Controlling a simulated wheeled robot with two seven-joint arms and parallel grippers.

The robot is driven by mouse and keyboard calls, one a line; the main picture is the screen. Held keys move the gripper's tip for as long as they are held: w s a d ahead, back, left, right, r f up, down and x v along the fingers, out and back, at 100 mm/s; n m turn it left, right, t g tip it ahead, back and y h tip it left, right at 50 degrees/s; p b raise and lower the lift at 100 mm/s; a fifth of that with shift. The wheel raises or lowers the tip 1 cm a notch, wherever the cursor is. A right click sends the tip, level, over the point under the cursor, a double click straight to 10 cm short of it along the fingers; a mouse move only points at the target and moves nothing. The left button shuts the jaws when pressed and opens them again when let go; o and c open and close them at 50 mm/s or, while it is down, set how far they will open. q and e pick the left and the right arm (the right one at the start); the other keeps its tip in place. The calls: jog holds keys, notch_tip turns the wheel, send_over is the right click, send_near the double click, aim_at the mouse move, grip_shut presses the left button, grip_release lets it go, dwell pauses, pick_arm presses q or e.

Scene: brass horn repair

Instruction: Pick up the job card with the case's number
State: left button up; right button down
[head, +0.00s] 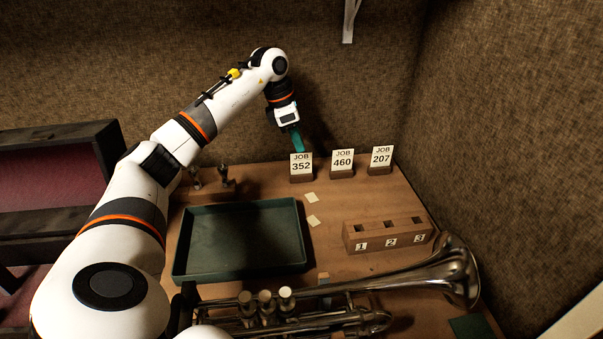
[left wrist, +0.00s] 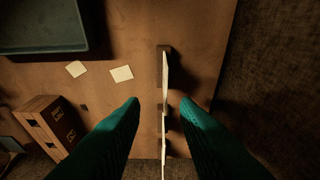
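Three upright white job cards stand in wooden holders along the back of the bench: JOB 352 (head: 301,165), JOB 460 (head: 342,161) and JOB 207 (head: 381,157). My left gripper (head: 299,148) is just above and behind JOB 352 in the head view. In the left wrist view its two teal fingers (left wrist: 160,104) are spread apart, with the row of cards (left wrist: 165,75) edge-on between them. Nothing is gripped. The open case (head: 50,180) with red lining is at the left, partly behind my arm; no number is readable on it. My right gripper is not in view.
A green tray (head: 290,268) sits mid-bench, with small paper pieces (head: 313,221) beside it. A wooden block (head: 390,233) marked 1, 2, 3 stands at the right. A brass horn (head: 455,275) lies along the front. Walls (head: 510,120) close off the back and right.

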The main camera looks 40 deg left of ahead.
aim_at(303, 174)
pick_arm(q)
jog(key=x, duration=0.2)
jog(key=shift+w+a+f, duration=0.15)
jog(key=shift+w+f, duration=0.1)
jog(key=shift+f, duration=0.15)
jog(key=shift+p+x, duration=0.7)
jog(key=shift+x, duration=1.65)
jog(key=shift+s+a, duration=0.15)
jog(key=shift+a, duration=0.05)
grip_shut()
